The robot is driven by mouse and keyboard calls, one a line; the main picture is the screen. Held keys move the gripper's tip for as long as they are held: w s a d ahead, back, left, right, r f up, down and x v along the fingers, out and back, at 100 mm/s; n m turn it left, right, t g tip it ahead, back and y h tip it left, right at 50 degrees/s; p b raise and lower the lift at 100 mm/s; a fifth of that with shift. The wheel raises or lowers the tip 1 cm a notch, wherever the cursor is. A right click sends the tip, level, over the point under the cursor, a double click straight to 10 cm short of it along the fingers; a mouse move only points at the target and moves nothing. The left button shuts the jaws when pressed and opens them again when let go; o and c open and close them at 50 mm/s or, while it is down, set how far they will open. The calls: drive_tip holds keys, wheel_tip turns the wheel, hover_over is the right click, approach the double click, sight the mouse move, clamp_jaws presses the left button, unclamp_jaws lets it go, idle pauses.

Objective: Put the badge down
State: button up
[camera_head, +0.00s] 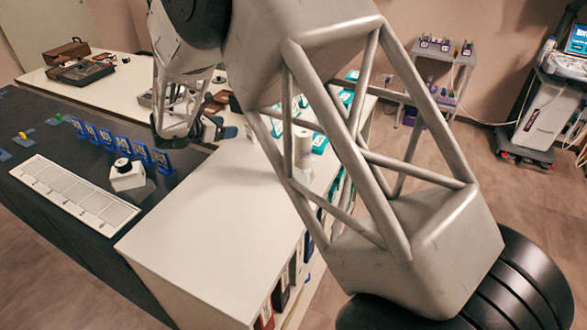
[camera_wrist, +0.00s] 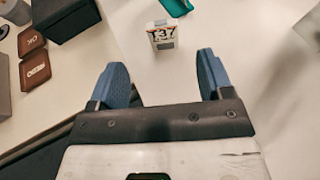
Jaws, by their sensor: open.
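My gripper (camera_wrist: 162,66) is open, its two blue fingers wide apart with nothing between them. In the head view my gripper hangs over the white counter, partly hidden by its own frame. A small white piece marked "137" with orange print (camera_wrist: 163,38) stands on the pale surface just beyond the fingertips, apart from them. I cannot tell whether it is the badge. Two brown tags with pale lettering lie at the left of the wrist view, the upper one (camera_wrist: 31,41) above the lower one (camera_wrist: 35,69).
A dark box (camera_wrist: 66,17) and a teal item (camera_wrist: 176,6) lie near the wrist view's top. In the head view, blue stands (camera_head: 107,137), a white gridded tray (camera_head: 73,198) and a white block with a black knob (camera_head: 126,175) sit left. The counter's front (camera_head: 215,235) is clear.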

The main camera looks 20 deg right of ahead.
wheel_tip(320, 180, up, 12)
drive_tip(key=d+n+t+y, duration=0.2)
drive_tip(key=n+t+y, duration=0.45)
drive_tip(key=n, duration=0.55)
drive_tip(key=s+r+n+y, duration=0.65)
drive_tip(key=s+n, duration=0.35)
drive_tip(key=n, duration=0.4)
drive_tip(key=s+d+f+n+g, duration=0.1)
drive_tip(key=s+d+n+g, duration=0.2)
drive_tip(key=s+n, duration=0.4)
drive_tip(key=s+d+f+n+g, duration=0.2)
drive_tip(key=s+n, duration=0.6)
drive_tip(key=s, duration=1.1)
drive_tip(key=s+d+f+n+g, duration=0.1)
drive_tip(key=s+d+n+g, duration=0.3)
drive_tip(key=s+n, duration=0.4)
drive_tip(key=s, duration=0.4)
drive_tip(key=shift+s+d+f+h, duration=0.25)
drive_tip(key=shift+s+h, duration=0.15)
